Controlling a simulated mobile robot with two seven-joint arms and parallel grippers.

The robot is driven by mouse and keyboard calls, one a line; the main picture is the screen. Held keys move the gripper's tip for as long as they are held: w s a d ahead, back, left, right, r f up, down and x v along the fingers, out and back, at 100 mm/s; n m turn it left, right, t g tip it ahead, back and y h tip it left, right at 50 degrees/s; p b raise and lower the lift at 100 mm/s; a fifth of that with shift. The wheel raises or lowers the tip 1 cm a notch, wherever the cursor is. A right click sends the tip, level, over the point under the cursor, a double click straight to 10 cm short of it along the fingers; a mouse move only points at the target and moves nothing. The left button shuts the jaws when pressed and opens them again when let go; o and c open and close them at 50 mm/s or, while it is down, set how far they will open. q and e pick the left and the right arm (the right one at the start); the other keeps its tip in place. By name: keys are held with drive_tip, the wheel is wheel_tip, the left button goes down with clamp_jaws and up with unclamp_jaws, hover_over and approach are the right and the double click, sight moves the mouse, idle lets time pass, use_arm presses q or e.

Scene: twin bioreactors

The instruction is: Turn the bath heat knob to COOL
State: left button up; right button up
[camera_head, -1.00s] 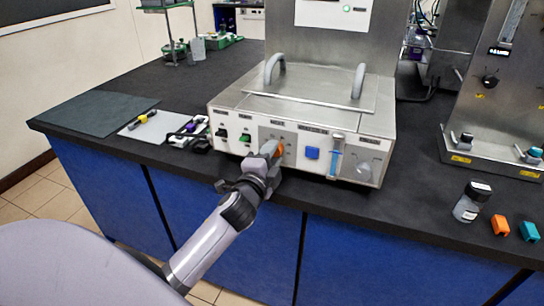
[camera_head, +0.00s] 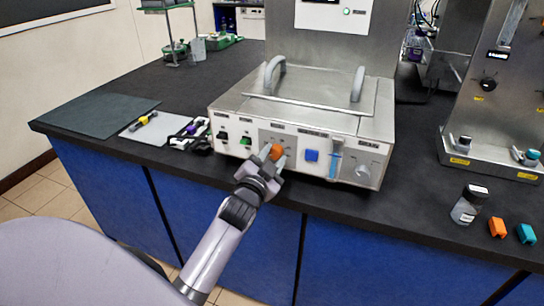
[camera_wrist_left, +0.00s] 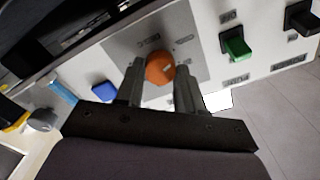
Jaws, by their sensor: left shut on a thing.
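The bath heat knob (camera_head: 277,150) is a round orange knob on a grey plate on the front of the steel-topped bath unit (camera_head: 235,101). It also shows in the left wrist view (camera_wrist_left: 160,68), with a pale mark on its face. My left gripper (camera_head: 272,157) is at the knob, and its two fingers (camera_wrist_left: 160,80) stand on either side of it, shut on it. Lettering around the knob is too small and blurred to read. My right gripper is not in view.
On the same panel are a green switch (camera_head: 246,139), a black switch (camera_head: 222,133), a blue button (camera_head: 312,155) and a grey dial (camera_head: 363,171). A dark bottle (camera_head: 468,203) and small orange (camera_head: 497,227) and teal (camera_head: 527,234) blocks stand at right.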

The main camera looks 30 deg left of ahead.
use_arm(q)
drive_tip(key=shift+n, duration=0.3)
drive_tip(key=o, duration=1)
drive_tip(key=shift+o, duration=0.2)
drive_tip(key=shift+s, duration=0.1)
drive_tip(key=v, duration=0.7)
drive_tip(key=shift+b, duration=0.3)
